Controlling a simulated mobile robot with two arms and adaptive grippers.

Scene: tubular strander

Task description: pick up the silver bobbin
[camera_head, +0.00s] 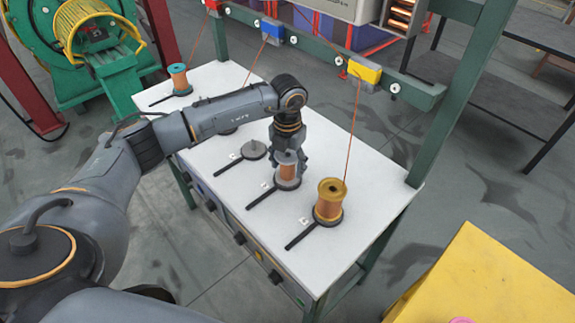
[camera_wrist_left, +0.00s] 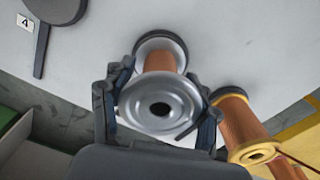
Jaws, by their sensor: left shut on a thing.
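The silver bobbin (camera_head: 287,170), wound with copper wire, stands upright on a dark round base on the white table (camera_head: 235,92). My left gripper (camera_head: 288,155) comes down over it from above and is shut on it. In the left wrist view the silver flange of the bobbin (camera_wrist_left: 158,104) sits between the two fingers of my left gripper (camera_wrist_left: 160,95). The bobbin's lower end is close to its dark base there; I cannot tell whether they touch. My right gripper is not in view.
A gold bobbin (camera_head: 329,199) stands close to the right, with a wire rising from it. An empty spindle base (camera_head: 253,150) is to the left. A teal bobbin (camera_head: 179,79) stands at the far end. A green frame (camera_head: 460,90) rises behind the table. A yellow surface (camera_head: 480,285) is at lower right.

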